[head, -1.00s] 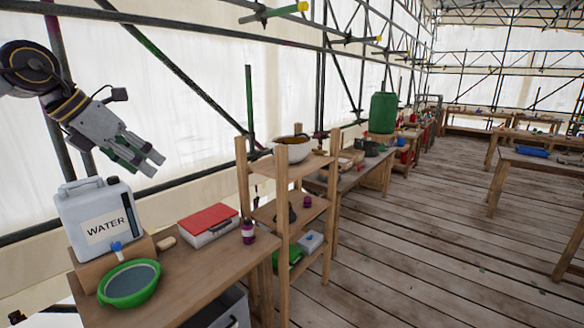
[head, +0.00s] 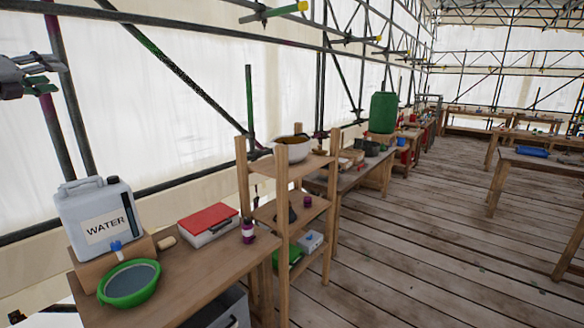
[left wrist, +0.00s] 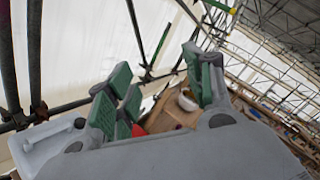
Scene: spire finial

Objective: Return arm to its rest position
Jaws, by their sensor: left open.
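My left gripper (head: 52,75) shows at the far left edge of the head view, high above the table and well clear of it. Only its fingers are in that view; the rest of the arm is out of frame. In the left wrist view its green-padded fingers (left wrist: 160,98) stand apart with nothing between them. My right gripper is in neither view.
A white water container (head: 98,215) stands on a wooden block on the table (head: 195,285), with a green bowl (head: 112,296), a red-lidded box (head: 208,222) and a purple bottle (head: 248,230). A wooden shelf (head: 283,235) stands beside it. Scaffold poles (head: 70,110) rise behind my gripper.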

